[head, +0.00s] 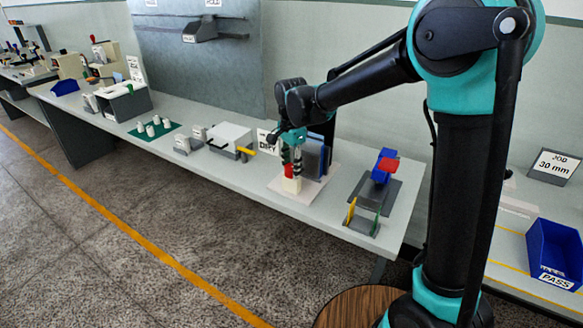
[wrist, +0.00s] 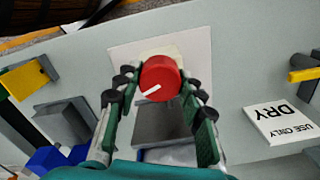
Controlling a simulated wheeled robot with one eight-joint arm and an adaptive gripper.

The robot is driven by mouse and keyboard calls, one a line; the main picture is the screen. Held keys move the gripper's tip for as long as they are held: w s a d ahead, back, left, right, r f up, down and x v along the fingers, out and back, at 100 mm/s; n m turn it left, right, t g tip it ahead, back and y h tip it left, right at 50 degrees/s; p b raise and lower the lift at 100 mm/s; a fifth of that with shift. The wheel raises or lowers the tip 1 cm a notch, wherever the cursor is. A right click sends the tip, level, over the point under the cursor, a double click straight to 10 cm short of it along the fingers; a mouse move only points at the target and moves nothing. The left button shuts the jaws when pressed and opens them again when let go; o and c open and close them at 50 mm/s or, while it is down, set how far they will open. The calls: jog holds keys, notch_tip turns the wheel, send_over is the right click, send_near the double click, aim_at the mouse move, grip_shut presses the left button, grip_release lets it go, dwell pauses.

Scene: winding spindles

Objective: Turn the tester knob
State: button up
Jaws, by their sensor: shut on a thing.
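The tester knob (wrist: 161,79) is a round red knob with a white pointer line, seen in the middle of the wrist view. The pointer line aims to the lower left there. In the head view the red knob (head: 290,171) sits low between my fingers on a cream block (head: 291,185). My gripper (wrist: 158,85) is shut on the knob, with one finger on each side of it. It also shows in the head view (head: 291,166), pointing down. The tester stands on a pale base plate (head: 318,192), with a dark blue-grey upright panel behind the fingers.
A fixture with blue and red parts (head: 384,168) and a yellow plate stands to the right. To the left are a white-topped box with a yellow handle (head: 231,138) and a "DRY" sign (wrist: 284,121). A blue PASS bin (head: 553,252) stands far right.

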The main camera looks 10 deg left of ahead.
aim_at(292, 166)
jog(key=shift+m, duration=1.9)
jog(key=o, duration=1.2)
jog(key=shift+c, duration=0.2)
notch_tip(292, 166, up, 12)
